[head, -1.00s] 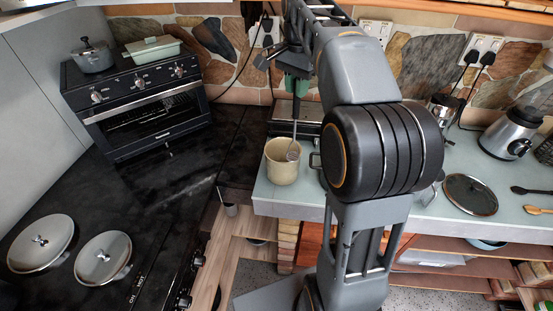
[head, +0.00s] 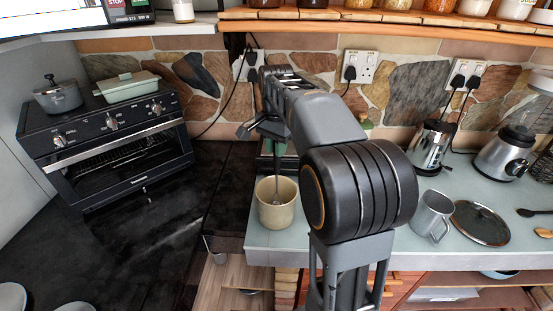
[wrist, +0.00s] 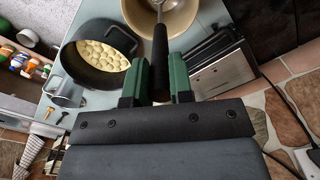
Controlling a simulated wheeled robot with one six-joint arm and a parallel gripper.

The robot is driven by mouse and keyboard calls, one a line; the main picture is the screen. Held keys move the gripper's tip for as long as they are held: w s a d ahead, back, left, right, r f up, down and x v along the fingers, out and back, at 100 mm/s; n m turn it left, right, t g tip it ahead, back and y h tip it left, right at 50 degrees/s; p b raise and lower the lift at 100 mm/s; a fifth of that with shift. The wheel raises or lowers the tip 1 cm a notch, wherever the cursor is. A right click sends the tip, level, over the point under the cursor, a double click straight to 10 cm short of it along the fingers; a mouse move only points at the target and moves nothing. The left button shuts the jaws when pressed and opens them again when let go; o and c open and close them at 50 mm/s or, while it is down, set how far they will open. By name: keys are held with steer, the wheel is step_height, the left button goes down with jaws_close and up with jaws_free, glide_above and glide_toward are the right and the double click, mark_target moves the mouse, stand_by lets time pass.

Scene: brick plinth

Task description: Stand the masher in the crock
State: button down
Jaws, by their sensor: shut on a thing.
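The masher (wrist: 160,50) has a black handle and a thin metal shaft. My gripper (wrist: 158,82) is shut on the handle, with a green finger on each side. In the head view the masher's metal shaft (head: 277,180) hangs nearly upright from my gripper (head: 279,150). The crock (head: 276,212) is a cream pot near the left front of the pale counter. The shaft runs down into its mouth, and the masher's lower end is partly hidden inside. I cannot tell whether it touches the bottom. The crock's rim (wrist: 196,14) also shows in the wrist view.
A dark pan (wrist: 72,70) of pale round pieces stands beside the crock, and a slotted metal-and-black appliance (wrist: 218,68) is on the other side. A grey mug (head: 432,215) and a glass lid (head: 481,223) lie to the right. The black counter (head: 120,240) is largely clear.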

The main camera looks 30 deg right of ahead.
steer(key=shift+f, duration=1.8)
steer(key=c, duration=1)
jaws_free()
step_height(320, 180, up, 12)
steer(key=shift+f+p, duration=0.1)
steer(key=shift+p, duration=0.3)
steer(key=shift+s+a, duration=0.15)
steer(key=s+a+f+n+t, duration=0.1)
steer(key=s+a+f+n, duration=0.2)
steer(key=s+f+n, duration=0.1)
steer(key=s+a+f+n+t, duration=0.2)
steer(key=s+f+n, duration=0.2)
steer(key=s+f, duration=0.2)
steer(key=s+a+f+n+t, duration=0.1)
steer(key=s+a+f+n, duration=0.2)
steer(key=s+f+n, duration=0.1)
steer(key=shift+s+a+f+n, duration=0.2)
steer(key=shift+s+f, duration=0.1)
steer(key=shift+s, duration=0.2)
steer(key=shift+s+a+f+n, duration=0.15)
steer(key=shift+s+f, duration=0.15)
steer(key=shift+s, duration=0.15)
